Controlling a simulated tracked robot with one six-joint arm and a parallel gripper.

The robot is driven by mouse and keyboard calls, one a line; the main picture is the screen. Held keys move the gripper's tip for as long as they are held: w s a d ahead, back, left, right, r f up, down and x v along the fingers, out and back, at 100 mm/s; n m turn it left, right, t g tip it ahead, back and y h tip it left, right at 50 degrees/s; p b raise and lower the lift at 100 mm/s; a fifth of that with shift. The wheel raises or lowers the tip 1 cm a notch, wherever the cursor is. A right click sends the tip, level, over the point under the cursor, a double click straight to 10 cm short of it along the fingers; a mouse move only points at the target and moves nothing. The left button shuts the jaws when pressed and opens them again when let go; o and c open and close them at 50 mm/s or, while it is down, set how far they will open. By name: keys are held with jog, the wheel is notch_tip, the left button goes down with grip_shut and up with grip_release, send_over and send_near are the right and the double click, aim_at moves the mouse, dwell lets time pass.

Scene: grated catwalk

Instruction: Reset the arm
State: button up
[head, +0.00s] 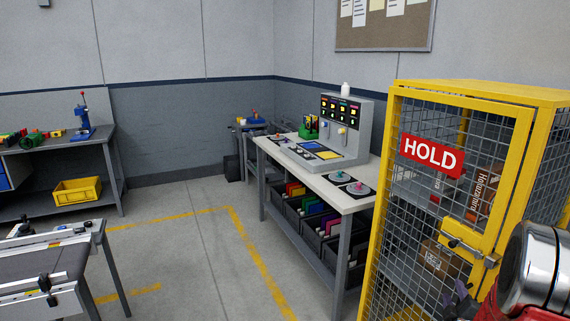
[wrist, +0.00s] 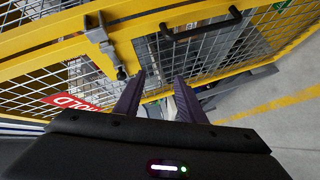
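My arm shows at the lower right of the head view as a silver and red link (head: 535,265), in front of the yellow cage. My gripper's two dark purple fingers (wrist: 160,78) point away from the camera in the wrist view. They stand apart with a gap between them, and nothing is visibly held. The fingertips appear close to the yellow mesh cage (wrist: 75,45) and its latch (wrist: 103,42); I cannot tell whether they touch it. In the head view the fingers are only partly visible at the bottom edge, beside the arm.
The yellow cage (head: 458,115) with a red HOLD sign (head: 432,154) and boxes inside stands close on the right. A workbench (head: 345,197) with a control panel (head: 338,130) is behind it. A conveyor (head: 50,262) is at lower left. Yellow-lined floor (head: 180,250) between is clear.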

jog(key=s+a+f+m+g+y, duration=0.1)
jog(key=s+a+f+m+g, duration=0.1)
jog(key=s+f+m+g, duration=0.4)
jog(key=s+a+m+g+y, duration=0.2)
jog(key=s+a, duration=0.2)
jog(key=a, duration=0.3)
jog(key=s+a+r+y, duration=0.1)
jog(key=s+a+r, duration=0.4)
jog(key=a+r, duration=0.2)
jog(key=s+a+r+y, duration=0.1)
jog(key=s+a+r, duration=0.4)
jog(key=a, duration=0.7)
jog(key=s+a+r+y, duration=0.2)
jog(key=s+a+r, duration=0.3)
jog(key=a+r, duration=0.4)
jog(key=shift+s+a+r, duration=0.35)
jog(key=shift+a+r, duration=0.05)
jog(key=shift+a, duration=0.05)
jog(key=shift+c, duration=1)
jog(key=shift+s, duration=0.15)
